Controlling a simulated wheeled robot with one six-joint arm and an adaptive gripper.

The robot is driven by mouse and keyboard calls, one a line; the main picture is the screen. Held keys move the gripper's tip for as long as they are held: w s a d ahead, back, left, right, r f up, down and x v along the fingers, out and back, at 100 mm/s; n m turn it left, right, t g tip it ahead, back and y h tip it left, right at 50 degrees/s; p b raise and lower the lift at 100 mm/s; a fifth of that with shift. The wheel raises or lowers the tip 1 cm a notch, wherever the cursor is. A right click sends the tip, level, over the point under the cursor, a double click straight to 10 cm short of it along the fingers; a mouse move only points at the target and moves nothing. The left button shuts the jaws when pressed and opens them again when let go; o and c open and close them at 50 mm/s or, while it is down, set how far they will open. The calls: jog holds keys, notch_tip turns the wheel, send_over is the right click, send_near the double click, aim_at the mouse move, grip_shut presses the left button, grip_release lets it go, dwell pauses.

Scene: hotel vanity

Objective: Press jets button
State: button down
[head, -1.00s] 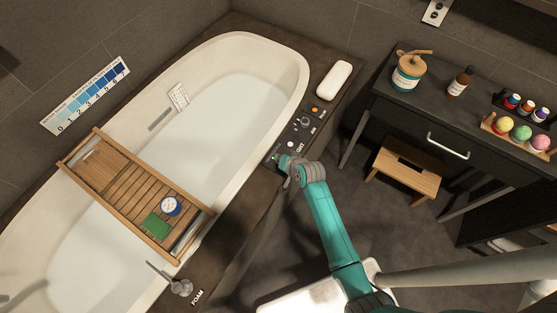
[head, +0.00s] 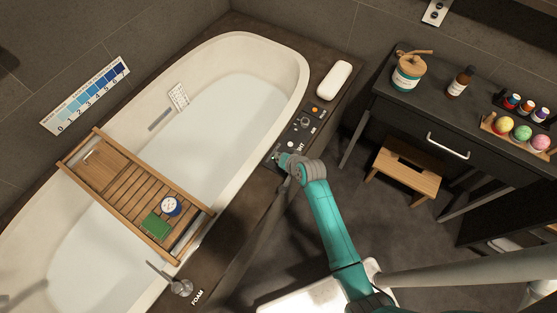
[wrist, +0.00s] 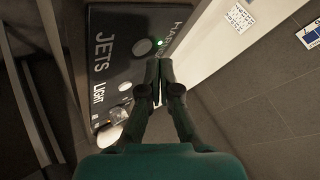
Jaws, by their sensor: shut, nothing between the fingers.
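The dark control panel (head: 297,131) lies on the tub's near rim; its left end is hidden behind my gripper (head: 278,157) in the head view. In the wrist view the panel (wrist: 118,20) carries the word JETS, with a round grey button (wrist: 142,47) beside it. I cannot tell whether the tips touch the panel. The LIGHT button (wrist: 125,86) is to the left of the fingers.
A knob (head: 304,121) and an orange-lit button (head: 315,110) sit farther along the panel. A white soap-like block (head: 334,80) lies beyond it. The filled tub (head: 216,115) holds a wooden tray (head: 104,177) across it. A dark vanity (head: 395,110) and wooden stool (head: 405,172) stand right.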

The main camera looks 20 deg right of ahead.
jog(key=shift+r, duration=0.1)
jog(key=shift+r, duration=2.4)
jog(key=s+r+n+t+h, duration=0.2)
jog(key=s+t, duration=0.1)
jog(key=s, duration=2.1)
jog(key=s+r+n+t, duration=0.2)
jog(key=s+r+n, duration=0.2)
jog(key=s+r, duration=1.4)
notch_tip(320, 180, up, 2)
jog(key=shift+s+a+r+n+t, duration=0.1)
jog(key=shift+s+a+n+t, duration=0.05)
jog(key=shift+s+n+t, duration=0.2)
